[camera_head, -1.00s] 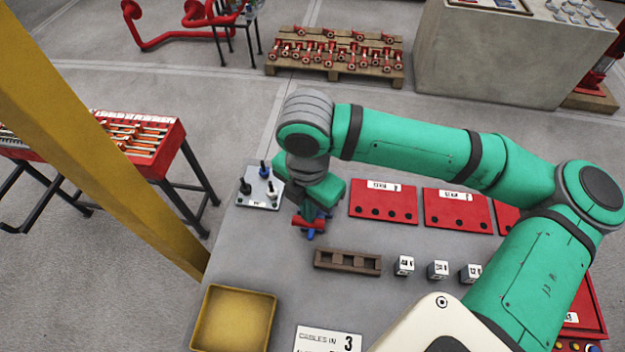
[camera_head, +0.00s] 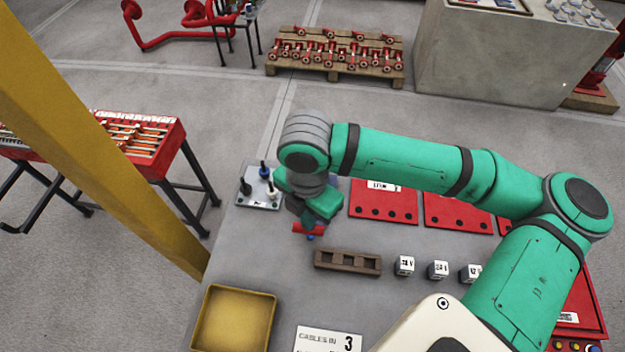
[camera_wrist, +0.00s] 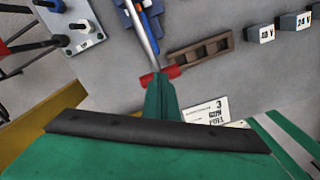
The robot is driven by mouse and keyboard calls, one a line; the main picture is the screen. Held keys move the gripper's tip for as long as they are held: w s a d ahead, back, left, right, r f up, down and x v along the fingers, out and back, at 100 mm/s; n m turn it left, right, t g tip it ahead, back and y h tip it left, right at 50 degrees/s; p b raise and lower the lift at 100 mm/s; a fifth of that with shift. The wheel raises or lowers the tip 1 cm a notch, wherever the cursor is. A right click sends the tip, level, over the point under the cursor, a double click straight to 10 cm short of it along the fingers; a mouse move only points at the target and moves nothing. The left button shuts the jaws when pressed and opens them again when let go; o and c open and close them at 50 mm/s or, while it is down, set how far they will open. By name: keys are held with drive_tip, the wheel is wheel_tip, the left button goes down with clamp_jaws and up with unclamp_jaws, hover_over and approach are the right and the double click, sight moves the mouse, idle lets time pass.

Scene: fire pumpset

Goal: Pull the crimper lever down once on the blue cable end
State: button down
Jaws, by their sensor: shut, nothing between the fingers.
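The crimper is mostly hidden behind my arm in the head view, where its red lever grip (camera_head: 307,229) and a bit of blue show. In the wrist view, its blue body (camera_wrist: 133,12) is at the top, with a grey lever bar (camera_wrist: 143,35) running to the red grip (camera_wrist: 172,72). My gripper (camera_wrist: 158,84) is shut and empty, its tips at or just against the red grip; I cannot tell whether they touch. A plate (camera_head: 247,202) to the left carries black, blue and white upright pieces, including the blue one (camera_head: 264,171). Any cable in the crimper's jaws is hidden.
A brown slotted block (camera_head: 347,262) lies in front of the crimper, with small labelled cubes (camera_head: 437,270) to its right. Red panels (camera_head: 383,208) lie behind. A yellow tray (camera_head: 234,320) and a cable sign (camera_head: 328,341) are near the front edge.

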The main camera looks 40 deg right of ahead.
drive_tip(key=shift+f, duration=0.1)
drive_tip(key=shift+f, duration=0.7)
wheel_tip(320, 180, up, 17)
idle(1.2)
idle(0.5)
